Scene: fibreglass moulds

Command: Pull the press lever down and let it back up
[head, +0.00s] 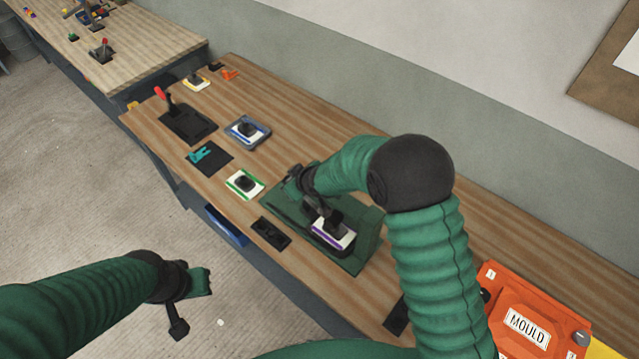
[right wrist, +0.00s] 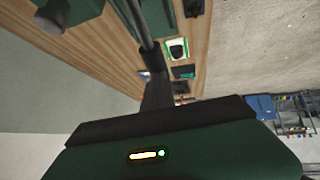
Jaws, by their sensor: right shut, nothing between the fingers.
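The press has a dark green base (head: 372,240) on the long wooden bench, largely behind my right arm. A white, purple-edged block (head: 333,233) with a black top sits on it. My right gripper (head: 322,207) is over the press, shut and empty. In the right wrist view, a dark rod (right wrist: 139,25) runs up from near the fingers (right wrist: 156,95); I cannot tell whether it is the lever or whether they touch. My arm hides much of the press, so the lever's position is unclear. My left gripper (head: 190,298) hangs over the floor, away from the bench; its jaw state is unclear.
A black fixture with a red handle (head: 160,93) stands at the bench's far end. Blue-edged (head: 247,131) and green-edged (head: 244,184) blocks lie left of the press. An orange mould box (head: 528,318) is at the lower right. Floor is clear below my left gripper.

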